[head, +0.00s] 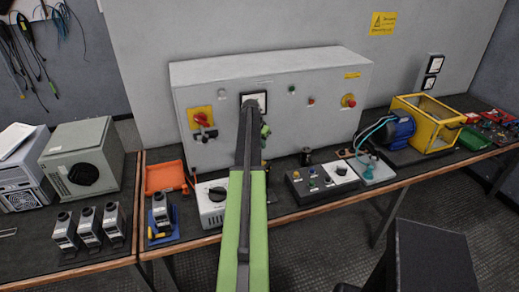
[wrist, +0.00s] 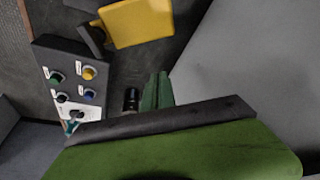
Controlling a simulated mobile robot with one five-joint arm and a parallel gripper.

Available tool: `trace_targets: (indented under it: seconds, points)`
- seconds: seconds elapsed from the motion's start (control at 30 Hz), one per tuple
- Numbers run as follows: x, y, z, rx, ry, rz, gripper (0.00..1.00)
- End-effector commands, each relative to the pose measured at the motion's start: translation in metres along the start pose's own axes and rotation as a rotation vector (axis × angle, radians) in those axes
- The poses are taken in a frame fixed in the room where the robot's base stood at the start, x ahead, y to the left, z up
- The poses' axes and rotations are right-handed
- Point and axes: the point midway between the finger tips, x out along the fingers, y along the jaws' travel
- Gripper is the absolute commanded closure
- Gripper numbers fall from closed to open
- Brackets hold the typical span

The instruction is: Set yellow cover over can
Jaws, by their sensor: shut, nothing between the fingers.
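The yellow cover (wrist: 138,22) shows at the top of the wrist view, past the end of the button box; it looks broad and smooth. In the head view my arm seems to hide it. A small black upright can (head: 306,156) stands behind the button box, in front of the grey cabinet. It also shows in the wrist view (wrist: 131,100), just left of my fingers. My gripper (wrist: 160,88) is shut and empty, beside and apparently above the can; I cannot tell the gap. In the head view my gripper (head: 265,132) is partly hidden behind my arm.
The button box (head: 322,180) stands in front of the can. The tall grey cabinet (head: 285,110) closes off the back. A white knob unit (head: 211,203) stands left of my arm. A yellow cage (head: 425,125) with a blue motor stands at the right.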

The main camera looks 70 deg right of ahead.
Motion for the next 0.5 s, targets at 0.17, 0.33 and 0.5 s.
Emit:
trace_targets:
  seconds: [0.17,0.33,0.5]
  points:
    - [0.051,-0.001,0.003,0.001,0.0,0.0,1.0]
    - [0.038,0.002,0.026,-0.002,0.0,-0.001,1.0]
    - [0.034,0.001,0.038,0.0,0.001,0.0,1.0]
